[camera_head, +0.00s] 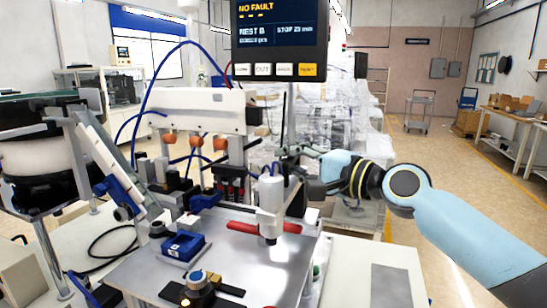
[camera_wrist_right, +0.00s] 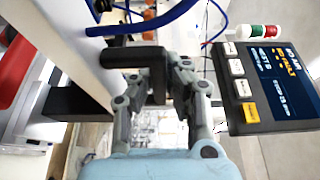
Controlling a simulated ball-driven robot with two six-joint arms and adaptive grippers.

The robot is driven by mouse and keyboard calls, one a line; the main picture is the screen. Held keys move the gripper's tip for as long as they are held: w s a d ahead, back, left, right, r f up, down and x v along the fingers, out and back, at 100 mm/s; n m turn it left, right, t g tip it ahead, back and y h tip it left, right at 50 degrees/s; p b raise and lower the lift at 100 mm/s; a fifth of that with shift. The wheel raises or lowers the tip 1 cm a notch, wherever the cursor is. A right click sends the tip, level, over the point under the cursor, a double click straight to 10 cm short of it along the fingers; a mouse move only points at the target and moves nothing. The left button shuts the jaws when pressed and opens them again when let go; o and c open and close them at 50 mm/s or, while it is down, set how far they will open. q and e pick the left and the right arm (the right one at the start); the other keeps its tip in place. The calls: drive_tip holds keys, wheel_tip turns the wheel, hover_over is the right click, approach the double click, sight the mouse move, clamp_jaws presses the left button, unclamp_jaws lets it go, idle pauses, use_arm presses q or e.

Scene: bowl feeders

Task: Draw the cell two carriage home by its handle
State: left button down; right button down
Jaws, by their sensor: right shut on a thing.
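The carriage (camera_head: 270,195) looks like a pale upright block with a white cylinder, standing over the metal plate at the right end of the station. Its dark handle (camera_wrist_right: 135,57) shows in the right wrist view, sticking out beside a pale upright part. My right gripper (camera_wrist_right: 160,75) is shut on the handle, its grey fingers at the handle's end. In the head view my right gripper (camera_head: 303,172) is at the carriage's right side and partly hides the handle. My left gripper is not in view.
A red bar (camera_head: 262,229) crosses the plate by the carriage. Open floor lies right.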

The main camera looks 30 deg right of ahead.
drive_tip(key=shift+f, duration=0.3)
drive_tip(key=c, duration=1.8)
unclamp_jaws()
drive_tip(key=shift+s+d, duration=0.1)
drive_tip(key=shift+o, duration=1)
drive_tip(key=shift+s+d, duration=0.15)
drive_tip(key=shift+s+d+r, duration=0.15)
drive_tip(key=shift+d, duration=0.05)
drive_tip(key=shift+s, duration=0.15)
drive_tip(key=v, duration=1.1)
drive_tip(key=shift+s+d, duration=0.15)
drive_tip(key=shift+s, duration=0.2)
